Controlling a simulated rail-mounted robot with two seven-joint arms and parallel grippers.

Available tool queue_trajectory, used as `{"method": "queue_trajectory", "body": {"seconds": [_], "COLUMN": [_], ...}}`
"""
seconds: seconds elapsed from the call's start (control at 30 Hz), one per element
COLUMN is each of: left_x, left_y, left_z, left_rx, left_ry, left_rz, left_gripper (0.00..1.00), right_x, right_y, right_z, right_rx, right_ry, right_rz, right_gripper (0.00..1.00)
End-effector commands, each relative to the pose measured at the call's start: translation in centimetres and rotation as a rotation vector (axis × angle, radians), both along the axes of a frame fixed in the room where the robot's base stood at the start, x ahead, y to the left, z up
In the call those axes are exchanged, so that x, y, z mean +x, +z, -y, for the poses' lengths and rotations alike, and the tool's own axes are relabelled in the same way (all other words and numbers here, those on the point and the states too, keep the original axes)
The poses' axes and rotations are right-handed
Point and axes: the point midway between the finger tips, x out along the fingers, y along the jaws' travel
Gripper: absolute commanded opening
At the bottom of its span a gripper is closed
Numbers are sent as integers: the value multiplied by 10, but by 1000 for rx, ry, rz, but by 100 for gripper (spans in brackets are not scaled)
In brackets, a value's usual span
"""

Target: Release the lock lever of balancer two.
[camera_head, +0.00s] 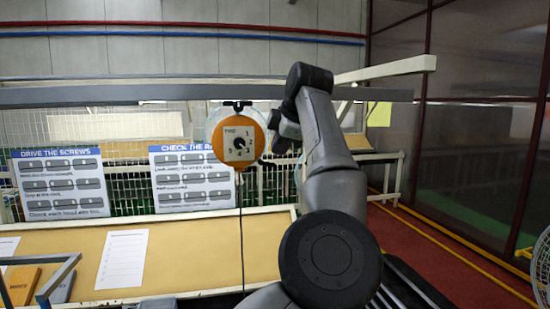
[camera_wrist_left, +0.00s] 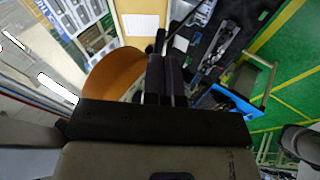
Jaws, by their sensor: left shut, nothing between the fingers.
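Balancer two (camera_head: 232,150) is an orange disc with a pale "TWO" plate and a black numbered dial (camera_head: 239,143). It hangs from a black hook under the grey beam, and a thin cable drops below it. My left gripper (camera_head: 272,150) is at the balancer's right edge, partly hidden by my arm. In the left wrist view the left gripper (camera_wrist_left: 166,62) is shut and empty, with the orange balancer (camera_wrist_left: 113,72) close beside its fingers. A small dark part shows just past the fingertips; I cannot tell whether it is the lock lever or whether they touch. My right gripper is not in view.
The grey beam (camera_head: 130,94) runs across above the balancer. Two instruction boards (camera_head: 60,184) stand behind the tan worktable (camera_head: 190,255), which holds a paper sheet (camera_head: 123,259). A wire fence is behind. Red floor lies to the right.

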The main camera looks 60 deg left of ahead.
Motion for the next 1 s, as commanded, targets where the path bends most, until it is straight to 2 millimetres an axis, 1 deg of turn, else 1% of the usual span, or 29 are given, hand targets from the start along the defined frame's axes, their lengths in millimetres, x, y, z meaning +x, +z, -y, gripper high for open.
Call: {"method": "queue_trajectory", "body": {"seconds": [0.03,0.2,0.4,0.83,1.0], "left_x": [0,0,0,-1,-9], "left_y": [-6,-21,-30,-32,-33], "left_z": [-5,-15,-22,-23,-31], "left_rx": [-2,-1,0,1,9], "left_ry": [1,2,0,0,17], "left_rz": [-2,0,0,0,-27], "left_gripper": [0,0,0,0,0], "right_x": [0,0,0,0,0], "right_y": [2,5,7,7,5], "right_z": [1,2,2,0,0], "right_rx": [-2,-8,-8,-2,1], "right_ry": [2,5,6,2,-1], "right_rz": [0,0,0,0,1], "right_gripper": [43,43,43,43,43]}}
